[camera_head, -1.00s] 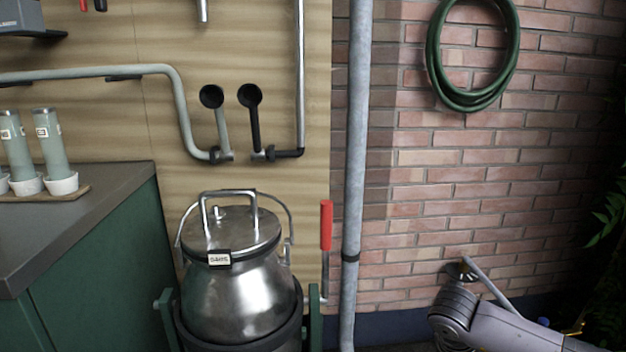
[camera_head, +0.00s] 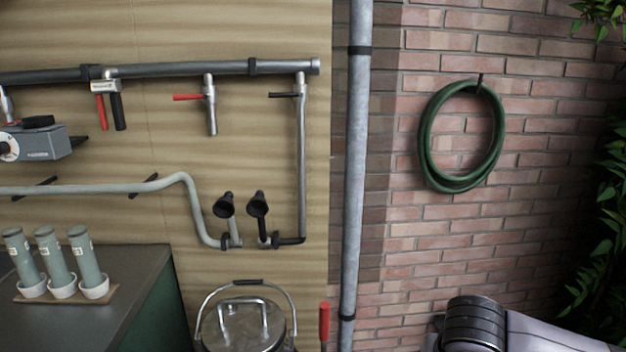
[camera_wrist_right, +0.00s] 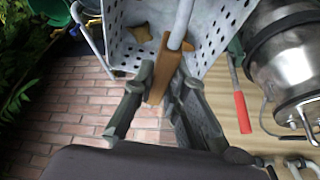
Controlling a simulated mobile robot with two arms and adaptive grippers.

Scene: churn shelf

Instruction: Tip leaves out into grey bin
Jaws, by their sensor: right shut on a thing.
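In the right wrist view my right gripper (camera_wrist_right: 167,82) is shut on a brown wooden-looking grip (camera_wrist_right: 165,66). A light grey bar runs from this grip over a pale grey perforated basket (camera_wrist_right: 215,40). A brown leaf-like piece (camera_wrist_right: 140,32) and another brown scrap lie in the basket. Whether more leaves are inside is hidden. In the head view only my right arm shows, at the lower right edge; its gripper is out of view. My left gripper is in neither view. I cannot make out a grey bin for certain.
The steel churn (camera_wrist_right: 295,60) stands close to the basket, with a red-handled lever (camera_wrist_right: 242,112) between them. It also shows in the head view (camera_head: 243,328). A grey vertical pipe (camera_head: 356,150), a hose (camera_head: 428,140) and foliage (camera_head: 605,220) line the wall. A counter (camera_head: 90,310) holds tubes.

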